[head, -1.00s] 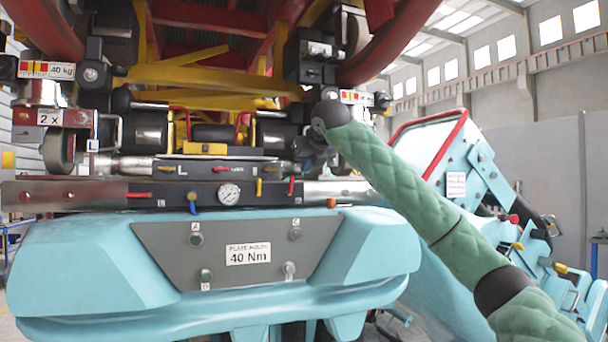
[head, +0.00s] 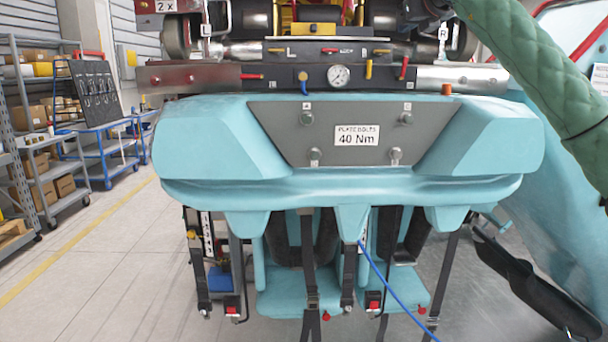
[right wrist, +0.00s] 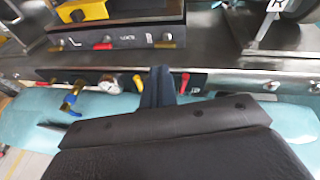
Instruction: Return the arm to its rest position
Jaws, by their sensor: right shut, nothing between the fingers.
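My right arm, in a quilted green sleeve (head: 535,70), comes in from the right edge of the head view and reaches up to the top. My right gripper (head: 426,10) is a dark shape at the top edge there, partly cut off. In the right wrist view its dark fingers (right wrist: 157,86) are shut and empty. They appear in front of the dark lever panel (right wrist: 190,80); whether they touch it I cannot tell. My left gripper is in neither view.
Straps and a blue cord hang below. Shelves and a blue cart (head: 95,125) stand left; the floor between is clear.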

